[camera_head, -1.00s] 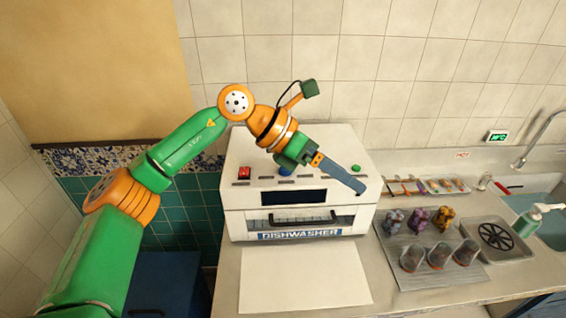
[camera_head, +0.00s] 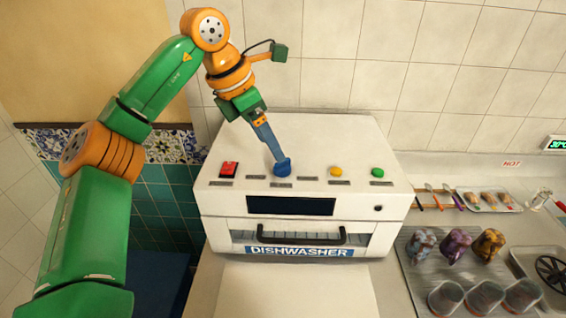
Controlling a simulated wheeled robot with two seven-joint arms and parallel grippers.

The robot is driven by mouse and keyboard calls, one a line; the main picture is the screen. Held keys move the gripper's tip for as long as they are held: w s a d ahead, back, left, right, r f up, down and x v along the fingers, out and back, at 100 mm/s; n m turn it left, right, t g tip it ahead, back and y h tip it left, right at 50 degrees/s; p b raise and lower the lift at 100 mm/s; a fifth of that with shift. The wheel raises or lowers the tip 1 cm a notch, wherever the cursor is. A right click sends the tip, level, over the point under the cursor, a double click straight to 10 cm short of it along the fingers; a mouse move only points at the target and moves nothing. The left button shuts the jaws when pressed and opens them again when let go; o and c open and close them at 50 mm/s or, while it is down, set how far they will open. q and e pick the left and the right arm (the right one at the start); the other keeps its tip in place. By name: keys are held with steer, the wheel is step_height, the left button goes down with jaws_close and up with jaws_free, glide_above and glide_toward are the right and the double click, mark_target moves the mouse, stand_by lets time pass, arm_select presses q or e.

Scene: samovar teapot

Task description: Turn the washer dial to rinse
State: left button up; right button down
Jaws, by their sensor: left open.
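A white dishwasher (camera_head: 222,199) stands on the counter, its label reading "DISHWASHER". A blue dial (camera_head: 283,170) sits on its sloped control panel, with small unreadable labels around it. My left gripper (camera_head: 279,158) reaches down from above, its blue-grey fingers at the dial, partly covering it. The fingers look close together in this view, and I cannot tell whether they touch the dial. My right gripper is not in view.
The counter in front is clear.

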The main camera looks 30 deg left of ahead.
mark_target(282, 166)
arm_select(q)
steer(key=x, duration=0.6)
steer(key=shift+w+p, duration=0.25)
steer(key=shift+p, duration=0.1)
steer(key=shift+s, duration=0.2)
steer(key=shift+c, duration=0.2)
steer(key=c, duration=0.4)
jaws_close()
